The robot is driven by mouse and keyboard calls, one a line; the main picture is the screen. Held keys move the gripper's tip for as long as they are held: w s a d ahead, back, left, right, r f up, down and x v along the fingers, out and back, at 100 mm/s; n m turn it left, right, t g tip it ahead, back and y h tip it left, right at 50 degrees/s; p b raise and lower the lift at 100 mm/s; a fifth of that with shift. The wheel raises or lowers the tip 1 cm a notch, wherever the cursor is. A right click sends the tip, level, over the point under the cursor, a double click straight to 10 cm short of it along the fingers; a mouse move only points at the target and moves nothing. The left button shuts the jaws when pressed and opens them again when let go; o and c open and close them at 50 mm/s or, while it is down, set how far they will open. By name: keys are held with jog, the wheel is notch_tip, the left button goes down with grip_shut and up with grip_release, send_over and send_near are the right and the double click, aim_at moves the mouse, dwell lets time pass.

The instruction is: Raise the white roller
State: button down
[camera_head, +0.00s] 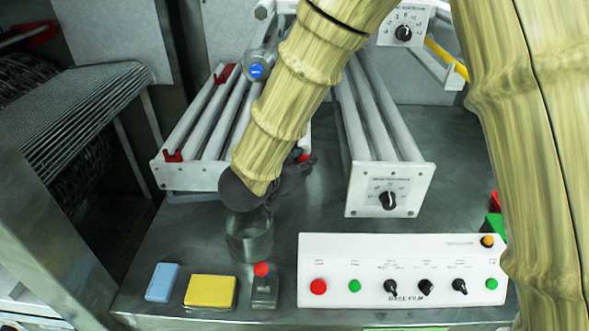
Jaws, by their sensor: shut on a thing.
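Several white rollers (203,118) lie side by side in the left frame (185,177), running away from me. Red tabs sit on this frame at its front left (172,156) and back (224,73). My gripper (302,166) is at the front right of this frame, its dark fingers pointing right. It is shut on a small red tab (303,155), of which only a bit shows. My arm hides the right part of the frame and much of the grip. I cannot tell which roller the tab belongs to.
A second roller set with a white dial plate (389,189) stands to the right. A white control panel (402,271), a red-knobbed lever (263,285), a yellow block (210,290) and a blue block (162,282) are in front. A clear glass-like cylinder (249,240) stands below my gripper.

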notch_tip(320, 180, up, 11)
jog(key=p, duration=0.6)
jog(key=shift+r, duration=0.15)
jog(key=c, duration=1.1)
grip_release()
jog(key=v, duration=1.2)
